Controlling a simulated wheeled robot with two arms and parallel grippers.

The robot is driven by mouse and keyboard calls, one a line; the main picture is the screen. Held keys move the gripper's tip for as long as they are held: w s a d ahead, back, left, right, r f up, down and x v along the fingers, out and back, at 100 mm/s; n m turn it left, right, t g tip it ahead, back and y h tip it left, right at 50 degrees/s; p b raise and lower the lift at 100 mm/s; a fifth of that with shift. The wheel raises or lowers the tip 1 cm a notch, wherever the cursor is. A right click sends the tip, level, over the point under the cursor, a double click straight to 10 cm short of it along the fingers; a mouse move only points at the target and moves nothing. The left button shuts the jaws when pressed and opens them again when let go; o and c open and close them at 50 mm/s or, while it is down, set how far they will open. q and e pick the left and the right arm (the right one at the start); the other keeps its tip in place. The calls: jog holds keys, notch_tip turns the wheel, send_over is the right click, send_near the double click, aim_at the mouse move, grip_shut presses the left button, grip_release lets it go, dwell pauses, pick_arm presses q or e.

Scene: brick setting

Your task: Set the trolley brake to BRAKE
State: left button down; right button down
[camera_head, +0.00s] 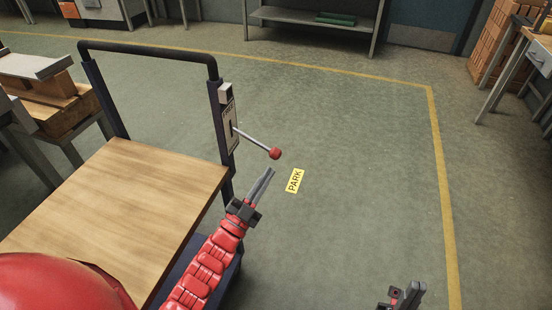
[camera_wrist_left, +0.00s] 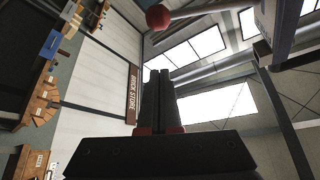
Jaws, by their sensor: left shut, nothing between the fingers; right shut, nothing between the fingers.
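The trolley (camera_head: 150,175) has a wooden deck, dark posts and a black push handle. On its right post is a pale brake plate (camera_head: 229,122). A thin metal brake lever (camera_head: 250,139) sticks out from the plate to the right and slightly down, ending in a red ball knob (camera_head: 275,153). In the left wrist view the knob (camera_wrist_left: 158,17) shows at the top. My left gripper (camera_head: 268,174) is shut and empty, just below the knob in the picture, apparently apart from it. My right gripper (camera_head: 416,288) is shut and empty at the lower right. The plate's lettering is too small to read surely.
A yellow PARK label (camera_head: 294,181) lies on the floor right of the lever. Yellow lines (camera_head: 437,150) mark the floor. A bench with wood blocks (camera_head: 50,100) stands left, a shelf (camera_head: 315,20) at the back, brick stacks (camera_head: 497,45) at the right. The middle floor is clear.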

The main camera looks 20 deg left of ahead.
pick_arm(q)
jog(key=shift+v, duration=1.15)
